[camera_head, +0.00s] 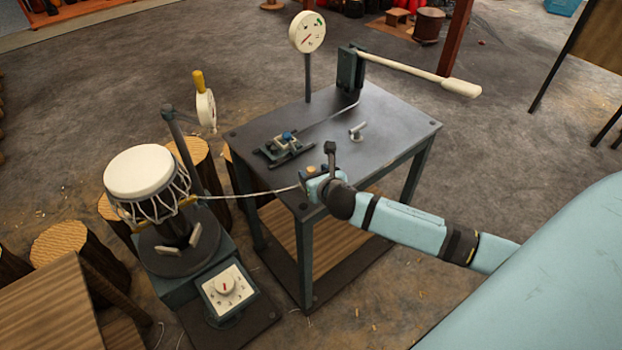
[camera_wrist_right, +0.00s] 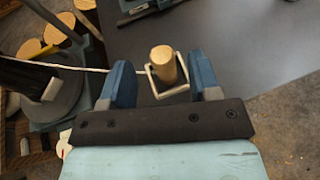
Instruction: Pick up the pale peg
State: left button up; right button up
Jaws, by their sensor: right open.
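A pale wooden peg (camera_wrist_right: 163,62) stands upright between the two blue fingers of my right gripper (camera_wrist_right: 163,82) in the right wrist view. Gaps show between the peg and both fingers, so the gripper is open around it. A squarish pale loop (camera_wrist_right: 152,80) surrounds the peg's lower part, and a cord (camera_wrist_right: 55,66) runs left from it. In the head view the peg's top (camera_head: 311,170) shows small beside my right gripper (camera_head: 318,178), at the near left corner of the table. The gripper hides the peg's base there. My left gripper is not in view.
The dark metal table (camera_head: 390,125) carries a small clamp device (camera_head: 286,147), a short whitish piece (camera_head: 357,130) and a long-handled lever (camera_head: 420,75). A round dial (camera_head: 307,32) stands behind. A white-topped drum (camera_head: 139,172) stands left on a stand with a knob panel (camera_head: 230,290).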

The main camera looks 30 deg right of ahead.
aim_at(309, 170)
jog(key=x, duration=0.5)
jog(key=shift+d+f, duration=0.1)
jog(key=shift+f, duration=0.1)
jog(key=shift+s, duration=0.1)
jog(key=c, duration=1)
